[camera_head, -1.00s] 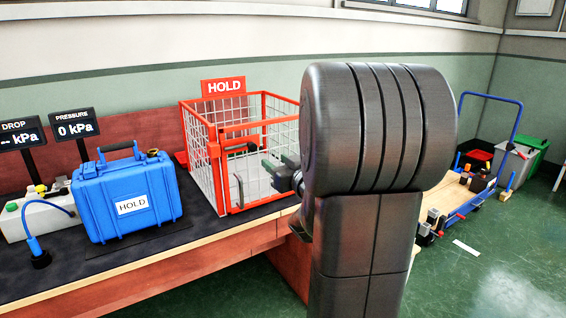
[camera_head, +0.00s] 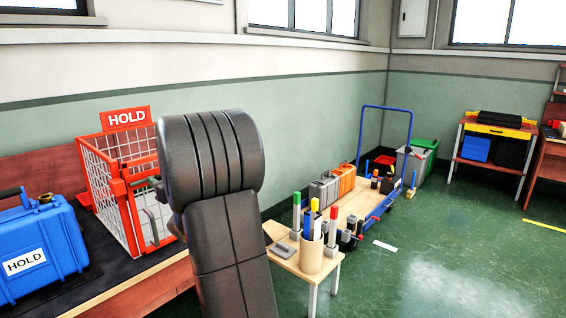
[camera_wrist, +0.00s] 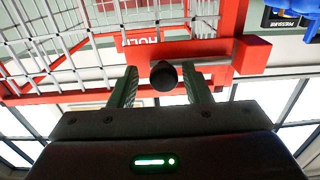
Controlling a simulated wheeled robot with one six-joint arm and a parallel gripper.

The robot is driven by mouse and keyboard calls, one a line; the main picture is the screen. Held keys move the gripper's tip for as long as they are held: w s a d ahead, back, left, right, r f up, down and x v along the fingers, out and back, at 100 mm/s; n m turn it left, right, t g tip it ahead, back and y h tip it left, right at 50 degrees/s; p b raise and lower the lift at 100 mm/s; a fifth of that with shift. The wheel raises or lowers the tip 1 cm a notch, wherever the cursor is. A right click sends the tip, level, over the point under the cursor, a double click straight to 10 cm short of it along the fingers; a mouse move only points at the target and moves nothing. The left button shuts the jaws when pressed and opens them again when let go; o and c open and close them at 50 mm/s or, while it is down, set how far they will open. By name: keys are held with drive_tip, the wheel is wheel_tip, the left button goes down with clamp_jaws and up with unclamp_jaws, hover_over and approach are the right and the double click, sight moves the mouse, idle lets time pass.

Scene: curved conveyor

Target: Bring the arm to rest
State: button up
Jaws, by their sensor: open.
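My dark grey arm stands in the middle left of the head view and hides most of my gripper. In the wrist view my gripper (camera_wrist: 160,74) shows its two green fingers spread apart. A dark round thing (camera_wrist: 165,77) appears between them; I cannot tell how near it is. The red-framed wire cage (camera_wrist: 60,70) lies beyond the fingers, its HOLD sign upside down in this view. In the head view the cage (camera_head: 133,220) stands on the bench just left of my arm.
A blue HOLD case (camera_head: 45,250) sits on the bench (camera_head: 140,290) at left. A small table with a pen cup (camera_head: 312,257) stands right of my arm. Beyond it is a blue-handled cart (camera_head: 362,202) carrying cases. Green floor (camera_head: 450,260) is open at right.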

drive_tip(key=shift+w+a, duration=0.15)
drive_tip(key=shift+a, duration=0.25)
drive_tip(key=shift+s+a, duration=0.15)
drive_tip(key=shift+s, duration=0.2)
drive_tip(key=shift+r, duration=0.1)
